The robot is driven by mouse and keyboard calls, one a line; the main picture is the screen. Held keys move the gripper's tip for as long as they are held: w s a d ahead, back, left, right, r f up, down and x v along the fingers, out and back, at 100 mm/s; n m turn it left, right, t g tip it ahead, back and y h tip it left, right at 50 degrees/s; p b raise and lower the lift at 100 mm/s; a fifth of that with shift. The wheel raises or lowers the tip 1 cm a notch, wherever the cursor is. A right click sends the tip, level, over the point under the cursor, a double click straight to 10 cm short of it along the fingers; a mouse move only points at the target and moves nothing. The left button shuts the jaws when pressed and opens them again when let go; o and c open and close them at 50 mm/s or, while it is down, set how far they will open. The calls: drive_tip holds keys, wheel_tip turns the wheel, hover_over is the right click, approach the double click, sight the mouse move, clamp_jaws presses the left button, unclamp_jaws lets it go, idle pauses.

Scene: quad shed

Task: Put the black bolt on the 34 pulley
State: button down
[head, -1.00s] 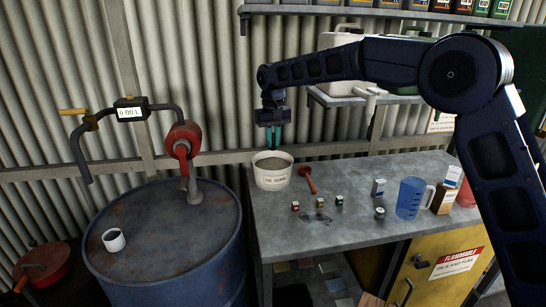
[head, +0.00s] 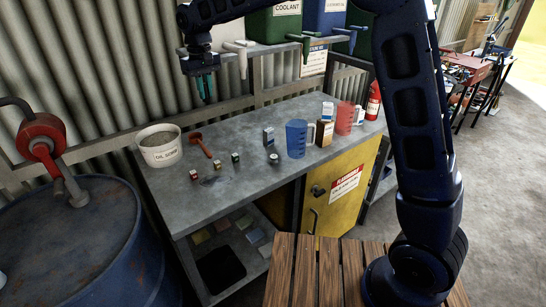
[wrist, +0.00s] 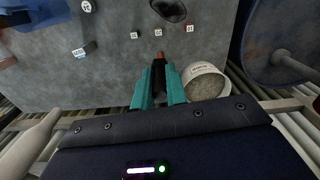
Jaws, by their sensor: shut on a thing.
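My gripper (head: 205,88) hangs in the air above the back of the grey workbench in the head view. In the wrist view, its teal fingers (wrist: 160,88) are shut on a dark, narrow thing, which I take for the black bolt (wrist: 160,76). The fingers hide part of it, and in the head view it is too small to make out.
A blue drum (head: 75,245) stands left. A cluttered red bench (head: 470,72) stands far right, past open floor.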

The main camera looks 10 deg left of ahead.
drive_tip(key=w+d+m, duration=0.1)
drive_tip(key=w+d, duration=0.2)
drive_tip(key=d, duration=1.2)
drive_tip(key=n, duration=0.2)
hover_over(274, 156)
wheel_tip(274, 156, down, 6)
wheel_tip(274, 156, down, 20)
drive_tip(key=shift+s, duration=0.1)
drive_tip(key=c, duration=1.8)
unclamp_jaws()
drive_tip(key=shift+f, duration=0.15)
drive_tip(key=o, duration=0.4)
